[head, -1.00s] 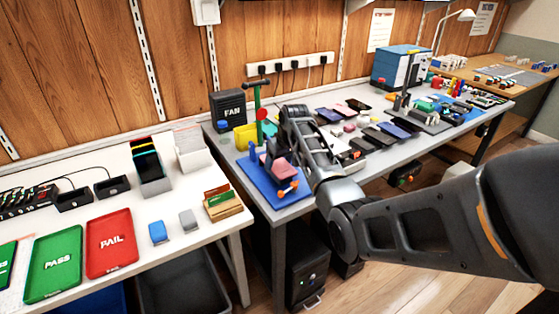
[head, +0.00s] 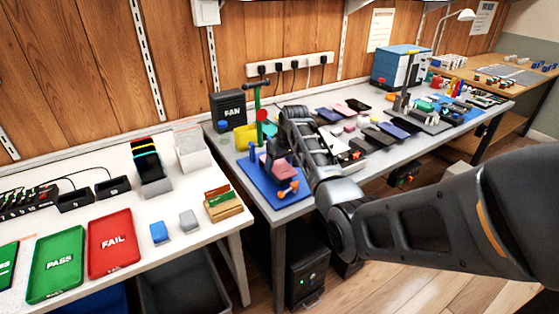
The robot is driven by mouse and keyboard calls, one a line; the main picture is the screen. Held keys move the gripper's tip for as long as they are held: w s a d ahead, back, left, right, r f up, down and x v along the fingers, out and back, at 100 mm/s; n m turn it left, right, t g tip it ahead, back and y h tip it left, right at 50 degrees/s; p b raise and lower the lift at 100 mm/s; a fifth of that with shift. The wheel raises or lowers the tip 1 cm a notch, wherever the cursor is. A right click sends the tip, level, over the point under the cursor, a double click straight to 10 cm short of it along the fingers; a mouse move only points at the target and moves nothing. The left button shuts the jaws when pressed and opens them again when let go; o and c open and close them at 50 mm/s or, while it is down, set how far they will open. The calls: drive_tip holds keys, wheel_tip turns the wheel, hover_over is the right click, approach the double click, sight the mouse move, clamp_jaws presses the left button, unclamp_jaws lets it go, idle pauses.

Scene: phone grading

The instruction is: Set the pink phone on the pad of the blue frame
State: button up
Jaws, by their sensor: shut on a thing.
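The blue frame (head: 263,188) stands at the left end of the grey bench, with a flat blue base, blue uprights and an orange-tipped part (head: 289,189) at its front right. My gripper (head: 278,153) is over this frame, pointing down, and is shut on the pink phone (head: 281,170). The phone shows as a small pink patch just above the blue base. The pad is mostly hidden by the phone and gripper. I cannot tell whether the phone touches it.
Several phones (head: 327,115) and small parts lie right of my arm. A white table with a red FAIL tray (head: 111,238) is at the left.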

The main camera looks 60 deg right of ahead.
drive_tip(key=shift+f, duration=0.4)
idle(1.4)
drive_tip(key=o, duration=1.2)
drive_tip(key=shift+o, duration=0.2)
drive_tip(key=shift+r+p, duration=0.65)
drive_tip(key=shift+p, duration=0.15)
drive_tip(key=shift+r+p, duration=1.95)
drive_tip(key=shift+r, duration=1.5)
drive_tip(key=shift+s, duration=0.15)
